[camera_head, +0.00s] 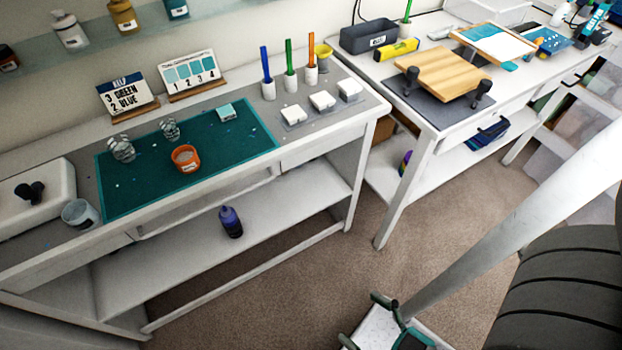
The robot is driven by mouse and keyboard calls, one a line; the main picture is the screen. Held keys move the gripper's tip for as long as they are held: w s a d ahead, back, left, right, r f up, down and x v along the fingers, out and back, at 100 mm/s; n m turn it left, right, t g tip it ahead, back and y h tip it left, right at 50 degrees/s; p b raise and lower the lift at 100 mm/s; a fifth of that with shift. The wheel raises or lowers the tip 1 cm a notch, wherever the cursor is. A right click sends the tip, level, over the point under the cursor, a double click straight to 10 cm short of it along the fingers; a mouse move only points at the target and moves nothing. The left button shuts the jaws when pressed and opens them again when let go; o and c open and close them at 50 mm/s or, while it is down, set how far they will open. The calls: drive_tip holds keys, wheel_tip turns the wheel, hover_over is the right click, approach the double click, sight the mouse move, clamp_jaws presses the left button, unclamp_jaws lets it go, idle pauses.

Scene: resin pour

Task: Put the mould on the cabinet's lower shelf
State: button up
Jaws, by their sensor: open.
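I cannot tell for sure which thing is the mould. Candidates are the small white blocks (323,100) at the right of the left bench and a teal block (226,113) on the green mat (125,195). A white shelved unit (590,106) at the right edge may be the cabinet; my arm partly hides it and its lower shelf is unclear. My gripper (358,318), cut off by the bottom edge, appears open, its dark green fingers spread above a white speckled surface (368,328). It is well away from the benches.
An orange cup (186,159) and clear cups (122,149) stand on the mat. A purple bottle (231,222) is on the left bench's lower shelf (185,240). The right bench holds a wooden board (443,73). Carpet (330,265) between benches and arm is clear.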

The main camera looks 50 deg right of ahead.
drive_tip(key=n+y, duration=0.1)
approach(193, 159)
drive_tip(key=w, duration=0.2)
drive_tip(key=x, duration=0.6)
drive_tip(key=shift+a+f, duration=0.1)
drive_tip(key=shift+f, duration=0.15)
drive_tip(key=shift+a+f+x, duration=0.15)
drive_tip(key=shift+x, duration=1.1)
drive_tip(key=shift+a+f+x, duration=0.1)
drive_tip(key=shift+x, duration=1.1)
drive_tip(key=shift+s, duration=0.1)
drive_tip(key=c, duration=1.4)
